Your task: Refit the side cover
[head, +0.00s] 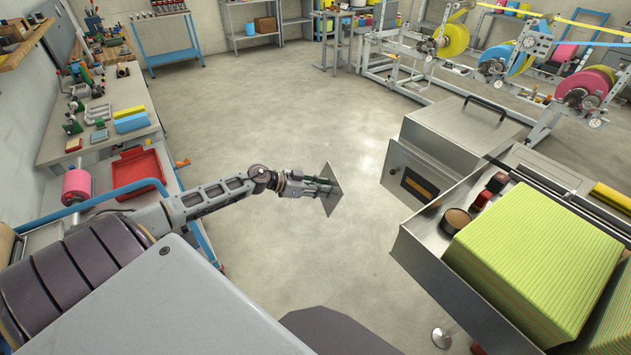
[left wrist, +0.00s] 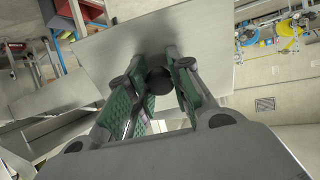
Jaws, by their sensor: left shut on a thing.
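The side cover (head: 333,188) is a thin flat grey metal plate, held tilted above the open floor in the middle of the head view. My left gripper (head: 318,187) is shut on the black round knob of the cover. In the left wrist view the green-padded fingers (left wrist: 160,90) sit on both sides of the knob (left wrist: 159,80), and the plate (left wrist: 130,45) spreads out beyond them. The steel machine (head: 440,150) stands to the right, apart from the cover. Its near left side shows a rectangular recess (head: 420,184) with dark and yellow-orange parts inside. My right gripper is not in view.
Green-striped stacked cloths (head: 535,255) fill the steel top at right, beside a round brown-topped tin (head: 456,220). A workbench (head: 120,100) with a red tray (head: 138,170) runs along the left. Roll stands (head: 500,65) are at the back right. The middle floor is clear.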

